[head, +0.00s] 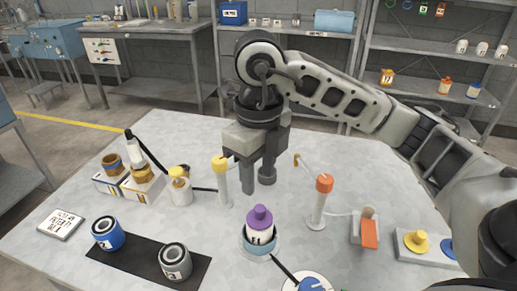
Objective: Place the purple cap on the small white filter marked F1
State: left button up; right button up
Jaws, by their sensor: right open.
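The purple cap (260,216) sits upright on top of a small white filter (259,237) at the front middle of the table. Dark marks show on the filter's side, but they are too small to read surely. The filter stands in a pale blue round dish (261,254). My right gripper (257,180) points down above and slightly behind the cap. Its two dark fingers are apart, with nothing between them, and they do not touch the cap. My left gripper is not in view.
A yellow-topped post (221,178) and an orange-topped post (322,199) stand on either side. Blue (108,236) and grey (175,262) cans stand on a black mat. Boxes with brown-topped jars (142,181) are at left. An orange-and-grey block (370,232) is at right.

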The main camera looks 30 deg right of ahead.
jog(key=shift+r, duration=2)
